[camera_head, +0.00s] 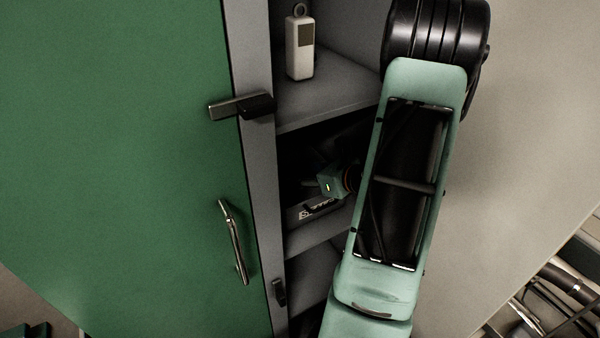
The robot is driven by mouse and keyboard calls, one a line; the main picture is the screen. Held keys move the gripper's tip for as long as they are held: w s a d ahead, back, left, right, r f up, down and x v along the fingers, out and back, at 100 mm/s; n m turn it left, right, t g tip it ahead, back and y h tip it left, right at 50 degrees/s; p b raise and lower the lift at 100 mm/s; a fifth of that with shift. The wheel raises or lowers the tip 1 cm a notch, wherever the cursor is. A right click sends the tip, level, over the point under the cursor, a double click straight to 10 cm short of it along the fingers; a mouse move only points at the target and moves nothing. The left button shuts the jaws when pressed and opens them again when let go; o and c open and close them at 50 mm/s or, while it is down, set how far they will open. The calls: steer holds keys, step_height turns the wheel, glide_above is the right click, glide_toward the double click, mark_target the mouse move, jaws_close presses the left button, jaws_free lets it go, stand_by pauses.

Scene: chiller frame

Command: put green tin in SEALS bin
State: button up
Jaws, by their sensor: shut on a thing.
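A small green block (329,186), which looks like the green tin, shows inside the dark middle compartment of the cabinet. My gripper (340,176) reaches into this compartment and is shut on the tin; its dark fingers blend into the shadow and my arm covers part of them. Just below the tin is a grey bin front (296,221) with a partly readable label starting with S, which seems to be the SEALS bin. The tin is above the label in the picture; whether it is over the bin's opening I cannot tell.
A white device with a ring on top (300,48) stands on the upper shelf (325,92). A large green door (120,150) with a metal handle (235,242) fills the left. A grey shelf edge (312,240) runs below the bin. My arm hides the compartment's right side.

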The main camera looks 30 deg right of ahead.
steer(key=shift+f, duration=0.1)
steer(key=o, duration=1.2)
steer(key=shift+o, duration=0.2)
steer(key=shift+r+p, duration=0.7)
steer(key=shift+p, duration=0.05)
steer(key=v, duration=0.7)
steer(key=shift+s, duration=0.25)
